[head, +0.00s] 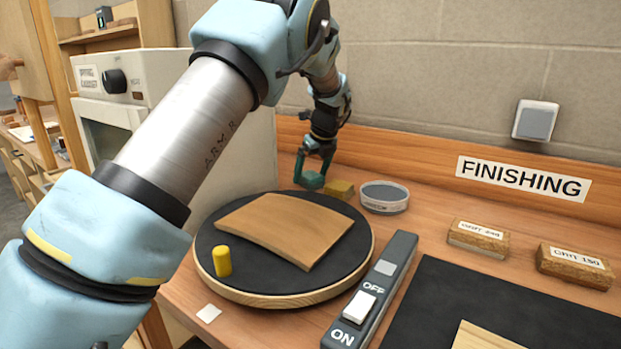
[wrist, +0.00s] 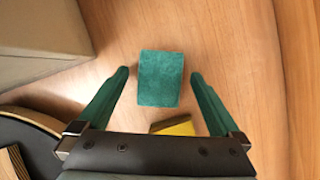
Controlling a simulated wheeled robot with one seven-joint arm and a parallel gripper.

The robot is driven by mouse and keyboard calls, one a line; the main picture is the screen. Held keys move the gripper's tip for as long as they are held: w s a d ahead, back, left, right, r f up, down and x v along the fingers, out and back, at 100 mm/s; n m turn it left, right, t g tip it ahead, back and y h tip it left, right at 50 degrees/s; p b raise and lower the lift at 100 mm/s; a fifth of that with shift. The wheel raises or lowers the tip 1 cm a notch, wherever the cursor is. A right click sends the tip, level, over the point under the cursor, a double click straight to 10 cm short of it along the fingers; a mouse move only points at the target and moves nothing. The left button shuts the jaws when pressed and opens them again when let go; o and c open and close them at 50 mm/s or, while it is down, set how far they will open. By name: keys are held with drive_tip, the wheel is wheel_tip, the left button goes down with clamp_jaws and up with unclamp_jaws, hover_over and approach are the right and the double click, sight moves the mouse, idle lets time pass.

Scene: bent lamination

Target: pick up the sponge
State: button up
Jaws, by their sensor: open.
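A green block with a soft, fuzzy-looking top, which looks like the sponge (wrist: 160,78), lies on the wooden bench; in the head view it is the small green block (head: 313,181) near the back wall. My gripper (head: 314,165) is over it, pointing down. In the wrist view the gripper (wrist: 160,74) is open, with one green finger on each side of the block and a visible gap at both sides. Whether the fingertips are down at its height I cannot tell.
A yellow block (head: 340,189) lies close beside the green one, partly hidden by my gripper in the wrist view (wrist: 178,127). A round tin (head: 384,197) stands to its right. A turntable (head: 334,277) with a bent wooden sheet is in front. A white oven-like cabinet (head: 235,140) stands left.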

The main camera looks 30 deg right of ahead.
sight(311, 174)
drive_tip(key=shift+w+f, duration=0.25)
drive_tip(key=shift+f, duration=0.3)
drive_tip(key=c, duration=1.5)
wheel_tip(311, 174, up, 10)
drive_tip(key=shift+b, duration=0.65)
drive_tip(key=o, duration=0.9)
drive_tip(key=c, duration=0.6)
